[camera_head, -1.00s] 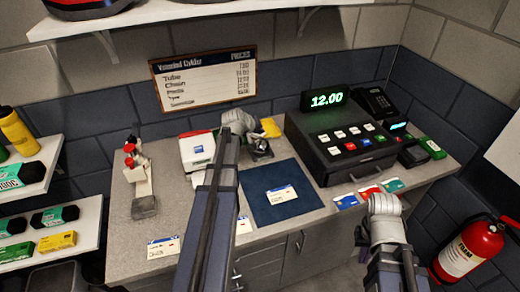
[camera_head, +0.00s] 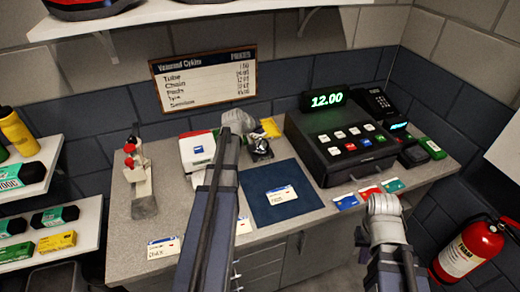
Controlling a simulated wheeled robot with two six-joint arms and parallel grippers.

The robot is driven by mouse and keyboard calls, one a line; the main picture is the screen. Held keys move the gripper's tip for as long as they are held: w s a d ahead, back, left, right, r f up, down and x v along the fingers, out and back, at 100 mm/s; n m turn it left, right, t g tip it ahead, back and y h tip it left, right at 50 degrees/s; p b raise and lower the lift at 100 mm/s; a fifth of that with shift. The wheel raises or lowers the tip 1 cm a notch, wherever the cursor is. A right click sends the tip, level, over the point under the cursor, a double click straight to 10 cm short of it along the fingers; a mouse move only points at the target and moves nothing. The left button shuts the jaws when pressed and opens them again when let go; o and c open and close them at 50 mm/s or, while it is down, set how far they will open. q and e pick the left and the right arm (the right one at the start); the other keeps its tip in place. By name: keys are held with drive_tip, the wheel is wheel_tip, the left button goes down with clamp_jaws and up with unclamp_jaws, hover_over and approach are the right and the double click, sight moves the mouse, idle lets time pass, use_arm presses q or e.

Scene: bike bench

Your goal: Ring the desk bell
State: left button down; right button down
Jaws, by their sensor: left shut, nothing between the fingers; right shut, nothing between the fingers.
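The desk bell (camera_head: 261,148), a small shiny silver dome on a dark base, sits on the grey counter between the white card terminal and the till. My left gripper (camera_head: 249,132) is shut and empty, right beside the bell at its upper left. Its fingertips are small and partly hidden, so I cannot tell whether they touch the bell. My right gripper (camera_head: 361,238) is shut and empty at the counter's front edge, well to the right of the bell.
A blue mat (camera_head: 262,205) with a card lies in front. A red-topped stand (camera_head: 141,185) is further left.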

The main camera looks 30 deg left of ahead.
use_arm(q)
drive_tip(key=shift+f, duration=0.1)
idle(0.4)
drive_tip(key=shift+f+b, duration=0.35)
drive_tip(key=shift+b, duration=0.1)
drive_tip(key=shift+f+b, duration=0.45)
drive_tip(key=shift+b, duration=0.05)
idle(0.6)
drive_tip(key=shift+r+p, duration=0.95)
drive_tip(key=shift+p, duration=0.05)
wheel_tip(320, 180, up, 6)
drive_tip(key=p, duration=0.6)
